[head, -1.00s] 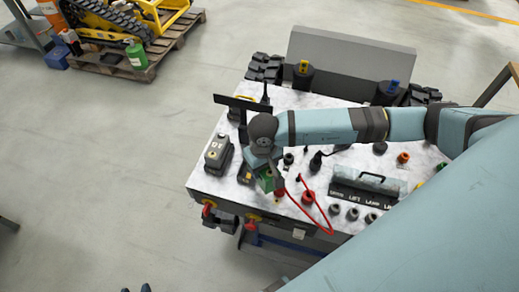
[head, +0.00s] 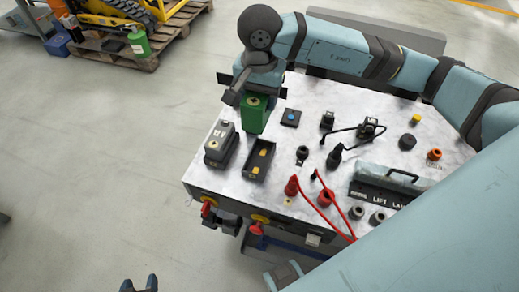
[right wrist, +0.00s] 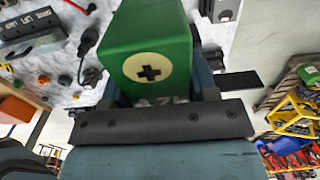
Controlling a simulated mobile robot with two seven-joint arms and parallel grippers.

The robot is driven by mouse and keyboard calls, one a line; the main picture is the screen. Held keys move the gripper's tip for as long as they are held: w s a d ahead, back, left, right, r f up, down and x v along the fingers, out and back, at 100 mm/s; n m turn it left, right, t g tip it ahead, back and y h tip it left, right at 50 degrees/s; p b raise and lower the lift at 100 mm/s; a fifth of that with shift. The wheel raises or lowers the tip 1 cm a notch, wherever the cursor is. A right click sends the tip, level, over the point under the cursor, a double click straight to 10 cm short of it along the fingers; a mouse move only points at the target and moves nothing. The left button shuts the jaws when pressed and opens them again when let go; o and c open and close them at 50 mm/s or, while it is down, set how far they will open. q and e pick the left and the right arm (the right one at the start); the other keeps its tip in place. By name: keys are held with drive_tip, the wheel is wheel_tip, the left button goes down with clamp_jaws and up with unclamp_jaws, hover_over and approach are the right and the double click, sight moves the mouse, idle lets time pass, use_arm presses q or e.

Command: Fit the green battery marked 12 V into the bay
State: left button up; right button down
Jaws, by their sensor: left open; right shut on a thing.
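The green battery (head: 255,115) is held by my right gripper (head: 254,93), above the far left part of the worktop, behind the bay. In the right wrist view the battery (right wrist: 150,40) fills the space between the fingers and shows a cream disc with a black plus. Its voltage marking is not legible. The bay (head: 248,170) is an open dark tray with yellow patches inside, empty and apart from the battery. A grey battery-like block (head: 219,148) stands left of the bay. My left gripper (head: 139,285) is open and empty at the bottom edge, over the floor.
Red cables with red plugs (head: 292,186) lie right of the bay. Black plugs and a cable (head: 334,158), an orange knob (head: 434,155) and a handled switch panel (head: 385,182) occupy the right side. A pallet (head: 140,58) stands on the floor behind.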

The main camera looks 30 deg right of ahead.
wheel_tip(320, 180, down, 20)
drive_tip(key=shift+r+p, duration=0.25)
drive_tip(key=shift+p, duration=0.35)
drive_tip(key=shift+f, duration=0.1)
drive_tip(key=shift+f, duration=0.15)
drive_tip(key=shift+c, duration=2)
unclamp_jaws()
wheel_tip(320, 180, up, 12)
drive_tip(key=b, duration=0.1)
drive_tip(key=shift+r, duration=0.2)
